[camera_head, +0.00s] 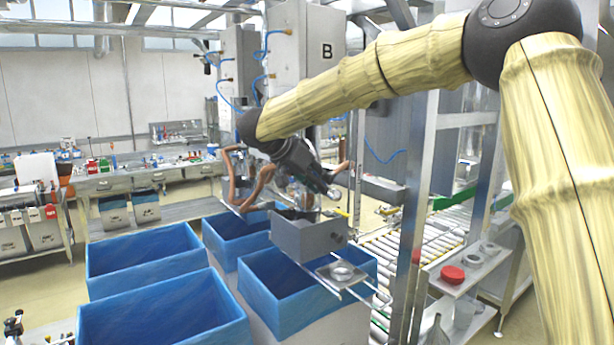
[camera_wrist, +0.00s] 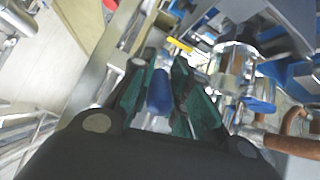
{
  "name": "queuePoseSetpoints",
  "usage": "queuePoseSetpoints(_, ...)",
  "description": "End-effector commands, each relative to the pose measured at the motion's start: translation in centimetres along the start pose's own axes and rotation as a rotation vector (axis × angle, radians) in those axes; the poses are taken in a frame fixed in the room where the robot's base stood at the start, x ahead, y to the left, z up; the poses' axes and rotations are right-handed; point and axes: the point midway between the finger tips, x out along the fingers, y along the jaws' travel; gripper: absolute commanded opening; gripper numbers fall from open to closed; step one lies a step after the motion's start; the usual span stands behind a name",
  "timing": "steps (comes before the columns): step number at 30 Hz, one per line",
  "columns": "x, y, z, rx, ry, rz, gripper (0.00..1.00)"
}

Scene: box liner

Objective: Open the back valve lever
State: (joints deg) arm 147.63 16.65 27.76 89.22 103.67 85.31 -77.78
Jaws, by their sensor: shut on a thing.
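My gripper (camera_head: 331,190) reaches down to the metal valve fittings above the grey box, in the middle of the head view. In the wrist view its two dark green fingers (camera_wrist: 163,95) are closed around a narrow blue piece, which looks like the handle of the back valve lever (camera_wrist: 159,92). A shiny metal valve body (camera_wrist: 233,68) stands just right of the fingers. A thin yellow lever (camera_wrist: 180,44) lies beyond them, apart from the fingers. In the head view my gripper hides most of the held lever.
Brown curved pipes (camera_head: 262,186) stand left of my gripper and show at the right of the wrist view (camera_wrist: 290,146). A grey box (camera_head: 308,238) is below. Several blue bins (camera_head: 165,310) stand in front. A steel post (camera_head: 412,200) rises at the right.

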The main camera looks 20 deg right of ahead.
Motion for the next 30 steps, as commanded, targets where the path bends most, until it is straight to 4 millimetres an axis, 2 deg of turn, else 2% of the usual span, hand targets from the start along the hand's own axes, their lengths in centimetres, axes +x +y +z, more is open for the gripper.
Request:
queuePoseSetpoints(1,-0.1,0.3,-0.9,0.006,-0.035,-0.007,0.0)
queuePoseSetpoints(3,0.1,0.4,-1.3,0.008,-0.084,-0.015,0.0)
queuePoseSetpoints(30,2.4,1.3,-5.7,0.005,-0.757,-0.15,0.0)
